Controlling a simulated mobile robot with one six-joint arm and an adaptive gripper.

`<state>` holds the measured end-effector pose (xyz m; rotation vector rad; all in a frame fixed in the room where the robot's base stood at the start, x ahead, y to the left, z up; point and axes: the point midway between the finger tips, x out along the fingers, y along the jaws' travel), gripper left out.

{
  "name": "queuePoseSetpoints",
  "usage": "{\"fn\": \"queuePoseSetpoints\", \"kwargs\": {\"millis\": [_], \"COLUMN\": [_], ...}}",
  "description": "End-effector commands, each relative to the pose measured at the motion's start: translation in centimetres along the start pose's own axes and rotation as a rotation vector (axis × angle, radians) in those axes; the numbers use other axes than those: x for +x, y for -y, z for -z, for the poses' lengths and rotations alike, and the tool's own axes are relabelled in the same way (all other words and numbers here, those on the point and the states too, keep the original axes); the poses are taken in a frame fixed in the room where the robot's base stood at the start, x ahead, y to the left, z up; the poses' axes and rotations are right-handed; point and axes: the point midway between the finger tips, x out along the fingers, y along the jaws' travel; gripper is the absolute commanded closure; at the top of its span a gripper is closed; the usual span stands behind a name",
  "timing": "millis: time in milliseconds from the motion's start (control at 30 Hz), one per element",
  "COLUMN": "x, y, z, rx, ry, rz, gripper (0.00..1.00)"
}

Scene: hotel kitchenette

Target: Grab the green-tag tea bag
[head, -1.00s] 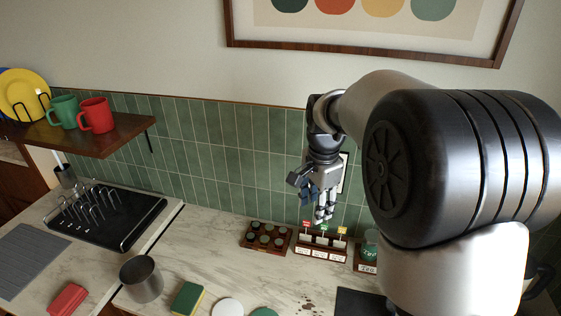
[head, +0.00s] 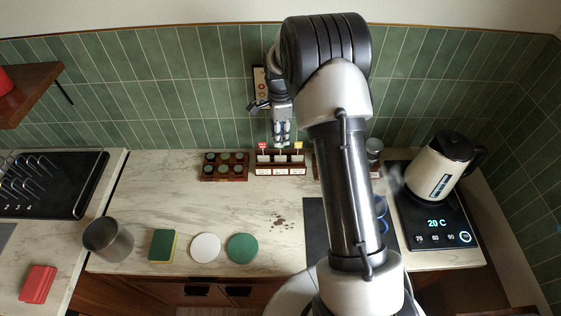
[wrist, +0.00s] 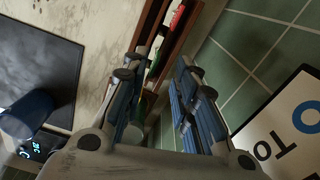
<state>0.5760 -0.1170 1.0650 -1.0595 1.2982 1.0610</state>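The tea bag holder (head: 280,169) is a small dark red-brown rack with white labels, standing at the back of the counter against the tiles. A red tag (head: 262,146) stands at its left and a yellow tag (head: 298,146) at its right. My gripper (head: 282,143) points down over its middle and hides the green tag in the head view. In the wrist view my gripper (wrist: 160,95) is open, its fingers well apart. Something green (wrist: 138,105) shows beside the left finger; I cannot tell whether it is the green tag. A red piece (wrist: 179,18) shows beyond the fingers.
A pod rack (head: 223,166) stands left of the holder. A jar (head: 374,146) stands to the right, partly behind my arm. A kettle (head: 440,170) stands on a black base at right. Brown specks (head: 281,221) lie on the open counter in front, with white and green discs nearer.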

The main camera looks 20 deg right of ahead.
Motion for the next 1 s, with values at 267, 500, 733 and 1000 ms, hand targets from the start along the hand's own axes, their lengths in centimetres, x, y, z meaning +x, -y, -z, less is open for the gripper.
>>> {"fn": "queuePoseSetpoints", "kwargs": {"millis": [267,500,733,1000], "x": [2.3,5.0,7.4,7.3], "y": [0.0,-0.8,-0.7,-0.7], "z": [0.0,0.0,0.0,0.0], "rx": [-0.001,-0.001,-0.001,-0.001], "ry": [0.0,0.0,0.0,0.0], "rz": [0.001,-0.003,0.001,0.001], "gripper": [0.73,0.73,0.73,0.8]}}
